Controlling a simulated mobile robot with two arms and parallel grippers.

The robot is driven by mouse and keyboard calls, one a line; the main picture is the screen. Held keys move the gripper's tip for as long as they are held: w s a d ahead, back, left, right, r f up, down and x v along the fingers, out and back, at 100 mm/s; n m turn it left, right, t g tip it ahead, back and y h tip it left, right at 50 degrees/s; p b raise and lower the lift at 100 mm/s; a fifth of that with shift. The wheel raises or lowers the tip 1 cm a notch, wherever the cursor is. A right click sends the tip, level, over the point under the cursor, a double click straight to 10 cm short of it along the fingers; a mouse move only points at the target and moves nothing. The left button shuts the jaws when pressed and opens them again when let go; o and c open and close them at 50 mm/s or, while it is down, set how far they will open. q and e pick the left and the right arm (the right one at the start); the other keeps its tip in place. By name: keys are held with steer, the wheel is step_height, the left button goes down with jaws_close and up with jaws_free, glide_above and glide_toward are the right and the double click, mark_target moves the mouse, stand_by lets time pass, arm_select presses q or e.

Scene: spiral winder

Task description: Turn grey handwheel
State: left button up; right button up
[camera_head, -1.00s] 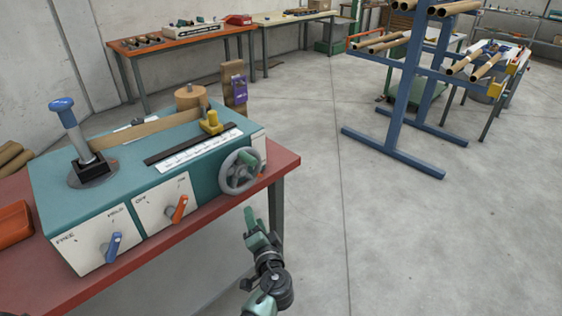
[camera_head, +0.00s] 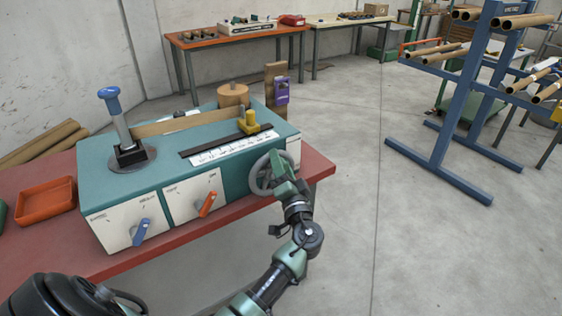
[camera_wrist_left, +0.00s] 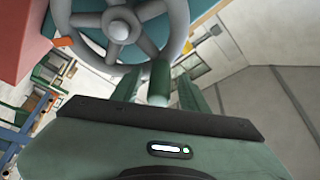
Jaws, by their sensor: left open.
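The grey handwheel (camera_head: 257,183) is on the right front of the teal winder (camera_head: 110,186). It is a spoked ring, partly hidden behind my left gripper (camera_head: 287,176) in the head view. In the left wrist view the handwheel (camera_wrist_left: 120,26) fills the top, with its hub and spokes showing. Its dark green handle (camera_wrist_left: 160,78) with a pale end points towards the camera. The open fingers of my left gripper (camera_wrist_left: 159,92) lie on either side of this handle; I cannot tell whether they touch it. My right gripper is out of view.
The winder stands on a red-topped table (camera_head: 318,168). Its front has a blue lever (camera_head: 140,232) and an orange lever (camera_head: 208,204). An orange tray (camera_head: 46,201) lies to the left. A blue tube rack (camera_head: 450,115) stands at right, with open floor between.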

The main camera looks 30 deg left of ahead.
arm_select(q)
jaws_close()
steer(key=shift+f, duration=0.15)
stand_by(1.3)
